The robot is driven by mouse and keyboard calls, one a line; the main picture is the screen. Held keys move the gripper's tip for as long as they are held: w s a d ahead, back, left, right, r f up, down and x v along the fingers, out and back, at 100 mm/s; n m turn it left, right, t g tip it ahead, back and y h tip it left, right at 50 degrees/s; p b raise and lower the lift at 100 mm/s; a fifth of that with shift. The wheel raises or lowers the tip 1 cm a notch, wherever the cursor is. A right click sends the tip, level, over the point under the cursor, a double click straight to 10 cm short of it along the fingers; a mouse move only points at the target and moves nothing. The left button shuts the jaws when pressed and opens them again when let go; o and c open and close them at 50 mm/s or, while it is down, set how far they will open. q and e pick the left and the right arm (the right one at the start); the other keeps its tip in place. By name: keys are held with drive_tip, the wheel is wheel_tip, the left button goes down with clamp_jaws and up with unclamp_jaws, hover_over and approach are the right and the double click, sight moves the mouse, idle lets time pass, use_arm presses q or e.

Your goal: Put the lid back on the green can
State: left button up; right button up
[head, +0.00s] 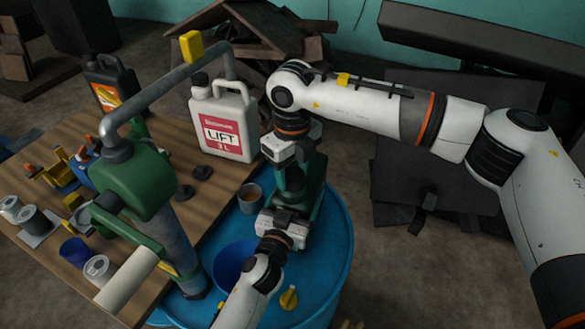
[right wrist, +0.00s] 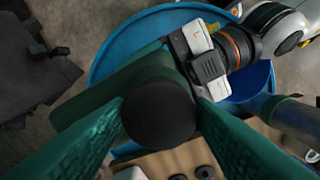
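The green can (head: 309,205) stands on the blue drum, mostly hidden behind my grippers; some green shows under my right gripper in the right wrist view. My left gripper (head: 287,212) reaches it from the front and appears closed around its body. It also shows in the right wrist view (right wrist: 165,85). My right gripper (head: 296,180) points down from above, over the can. In the right wrist view its green fingers (right wrist: 160,118) meet the sides of a round black lid (right wrist: 160,122). The lid is over the can's top; I cannot tell whether it is seated.
The blue drum top (head: 330,245) also holds a small cup (head: 250,197), a blue bowl (head: 236,262) and a yellow piece (head: 289,298). A green hand pump (head: 130,180) stands at left. A white LIFT jug (head: 223,120) and two black discs (head: 203,172) are on the wooden table.

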drive_tip(key=c, duration=0.4)
drive_tip(key=o, duration=1.1)
drive_tip(key=shift+o, duration=0.2)
wheel_tip(320, 180, up, 12)
